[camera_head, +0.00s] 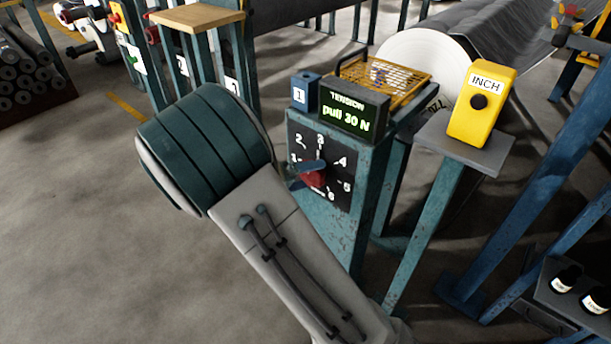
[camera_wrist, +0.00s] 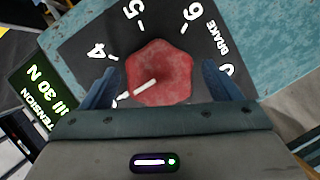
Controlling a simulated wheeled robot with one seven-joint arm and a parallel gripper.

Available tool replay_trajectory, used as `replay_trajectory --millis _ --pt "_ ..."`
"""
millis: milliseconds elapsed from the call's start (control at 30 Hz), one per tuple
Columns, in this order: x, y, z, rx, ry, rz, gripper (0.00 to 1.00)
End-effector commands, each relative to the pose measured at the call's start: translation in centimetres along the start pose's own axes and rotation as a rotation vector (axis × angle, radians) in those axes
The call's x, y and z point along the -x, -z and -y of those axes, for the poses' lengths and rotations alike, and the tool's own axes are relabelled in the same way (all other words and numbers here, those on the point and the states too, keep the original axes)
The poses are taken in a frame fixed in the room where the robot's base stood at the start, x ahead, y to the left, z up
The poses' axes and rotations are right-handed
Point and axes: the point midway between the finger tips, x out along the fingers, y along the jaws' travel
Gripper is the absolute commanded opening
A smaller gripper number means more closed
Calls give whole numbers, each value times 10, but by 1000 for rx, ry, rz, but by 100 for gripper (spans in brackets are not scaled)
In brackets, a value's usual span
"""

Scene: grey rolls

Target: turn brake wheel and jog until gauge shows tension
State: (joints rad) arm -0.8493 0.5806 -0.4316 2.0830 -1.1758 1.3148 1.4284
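The red brake knob (camera_head: 315,179) sits on a black dial marked with numbers, on the front of a teal post. In the wrist view the knob (camera_wrist: 160,73) has a white pointer line aimed lower left, towards a tick past the 4; that tick's number is hidden. My gripper (camera_wrist: 160,80) is open, with one blue finger on each side of the knob and narrow gaps between. In the head view my gripper (camera_head: 308,170) is at the dial, partly hidden by my arm. The yellow INCH box (camera_head: 482,103) has a black button.
The INCH box stands on a grey shelf (camera_head: 463,146) right of the post. A small blue box marked 1 (camera_head: 305,91) is beside the gauge. A yellow mesh guard (camera_head: 388,77) and a large grey roll (camera_head: 430,62) are behind. Open floor (camera_head: 80,220) lies left.

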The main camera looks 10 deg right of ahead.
Motion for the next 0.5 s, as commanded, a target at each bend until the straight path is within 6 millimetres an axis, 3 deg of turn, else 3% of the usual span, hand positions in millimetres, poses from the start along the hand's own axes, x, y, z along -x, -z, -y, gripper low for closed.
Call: replay_trajectory --millis 333,500 --pt "2 0 -1 0 -2 1 86" --pt "25 2 -2 1 0 -2 86"
